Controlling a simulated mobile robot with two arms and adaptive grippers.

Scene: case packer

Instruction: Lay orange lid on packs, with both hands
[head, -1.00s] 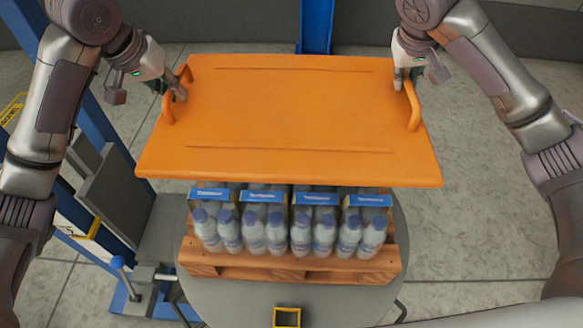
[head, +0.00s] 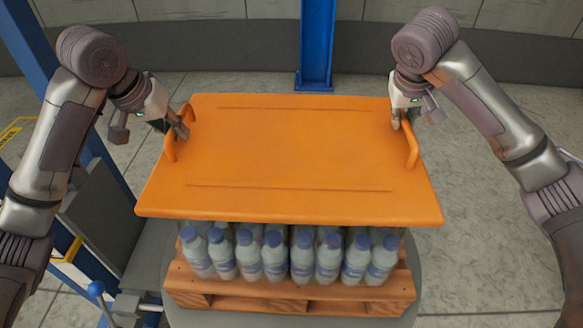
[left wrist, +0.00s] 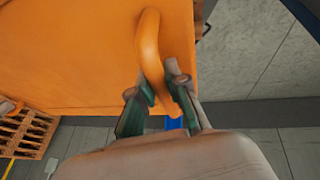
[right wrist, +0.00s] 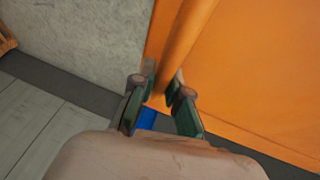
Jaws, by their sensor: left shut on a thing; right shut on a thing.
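The orange lid (head: 290,155) is a wide flat panel with a loop handle at each side. It hangs over the packs of bottles (head: 290,258) and hides their tops; I cannot tell whether it touches them. My left gripper (head: 178,128) is shut on the lid's left handle (head: 169,145), which also shows in the left wrist view (left wrist: 150,50). My right gripper (head: 402,120) is shut on the right handle (head: 412,148), which also shows in the right wrist view (right wrist: 185,40). The bottles have blue caps and stand on a wooden pallet (head: 290,290).
The pallet sits on a grey round table (head: 185,316). A blue post (head: 316,45) stands behind the lid. A blue frame with a grey panel (head: 98,215) is at the left. Open floor (head: 490,245) lies to the right.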

